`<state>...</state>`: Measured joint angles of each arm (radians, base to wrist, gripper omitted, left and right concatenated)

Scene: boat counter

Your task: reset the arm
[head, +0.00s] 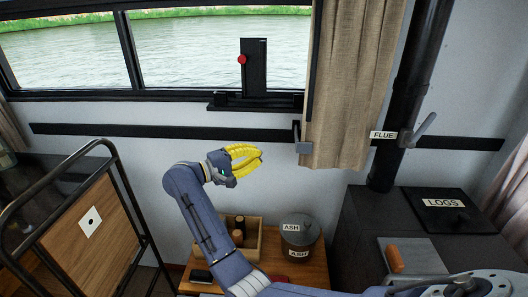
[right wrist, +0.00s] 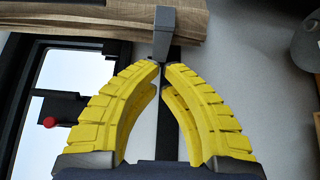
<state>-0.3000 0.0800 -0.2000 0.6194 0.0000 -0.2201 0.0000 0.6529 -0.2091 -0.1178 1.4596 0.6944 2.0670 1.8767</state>
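My right arm comes in from the lower right of the head view and bends up to my right gripper (head: 260,157), which has yellow ribbed fingers. The gripper is in front of the white wall below the window, pointing right. In the right wrist view, the two curved fingers of the right gripper (right wrist: 161,66) bow outward and their tips come together. Nothing shows between them. A grey bracket (right wrist: 164,34) appears just beyond the tips; in the head view the bracket (head: 303,138) is to the right of the fingertips, apart from them. My left gripper is not in view.
A wooden stand below the arm holds a wooden box (head: 255,222) and an ASH tin (head: 299,232). The stove with a LOGS plate (head: 443,201) and black flue (head: 405,95) is at right. A black rail (head: 107,157) with a wood panel is at left. A curtain (head: 345,80) hangs above.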

